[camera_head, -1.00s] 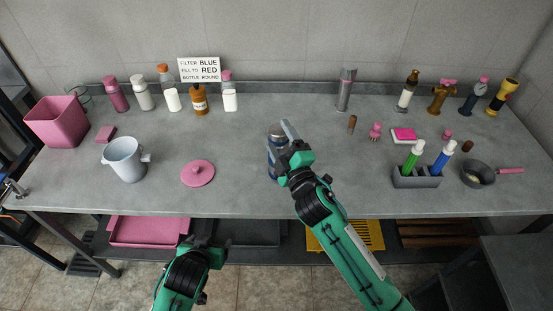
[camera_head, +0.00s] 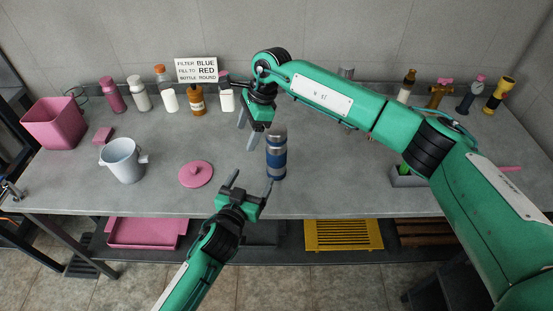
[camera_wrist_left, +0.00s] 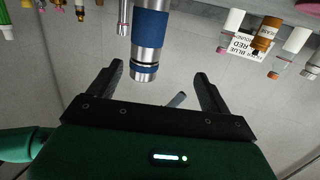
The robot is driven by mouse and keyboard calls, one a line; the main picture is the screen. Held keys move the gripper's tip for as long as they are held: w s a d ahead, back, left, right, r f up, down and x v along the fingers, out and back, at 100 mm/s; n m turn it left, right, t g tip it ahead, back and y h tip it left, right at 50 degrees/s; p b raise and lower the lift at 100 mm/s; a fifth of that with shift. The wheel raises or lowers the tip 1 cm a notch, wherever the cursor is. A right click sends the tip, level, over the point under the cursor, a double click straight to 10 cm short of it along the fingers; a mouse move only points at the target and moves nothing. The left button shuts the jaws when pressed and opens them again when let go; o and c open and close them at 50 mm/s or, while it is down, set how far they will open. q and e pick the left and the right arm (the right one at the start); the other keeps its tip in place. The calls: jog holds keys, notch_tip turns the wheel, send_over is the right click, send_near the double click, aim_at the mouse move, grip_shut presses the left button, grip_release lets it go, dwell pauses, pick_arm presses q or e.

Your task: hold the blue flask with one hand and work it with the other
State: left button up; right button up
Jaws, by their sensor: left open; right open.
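The blue flask (camera_head: 276,158), with blue and silver bands and a grey top, stands upright near the front middle of the bench. My left gripper (camera_head: 250,184) is open and empty, just in front and left of the flask. In the left wrist view the flask (camera_wrist_left: 150,32) shows upside down beyond the open fingers of my left gripper (camera_wrist_left: 160,76). My right gripper (camera_head: 248,128) is open, points downward and hangs left of the flask's top, apart from it.
The pink lid (camera_head: 196,174) lies left of the flask, and the grey-white jug (camera_head: 122,161) farther left. Several bottles and a sign (camera_head: 196,70) stand along the back. My right arm hides much of the bench's right side. Bare bench surrounds the flask.

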aim_at(277, 158)
jog(key=w+d+r+h, duration=0.1)
jog(key=d, duration=0.1)
jog(key=w+d+r+h, duration=0.1)
jog(key=d, duration=0.1)
jog(key=w+d+r+t+h, duration=0.1)
jog(key=w+d, duration=0.1)
jog(key=d, duration=0.1)
jog(key=shift+r+h, duration=0.1)
jog(key=shift+h, duration=0.3)
jog(key=shift+w+d+r, duration=0.1)
jog(key=shift+d, duration=0.2)
pick_arm(q)
jog(key=shift+m+h, duration=0.4)
jog(key=shift+h, duration=0.3)
jog(key=x, duration=0.5)
jog(key=d+r+x, duration=0.1)
jog(key=x, duration=0.9)
jog(key=shift+s+d+r, duration=0.2)
jog(key=shift+s+r, duration=0.1)
jog(key=shift+r, duration=0.05)
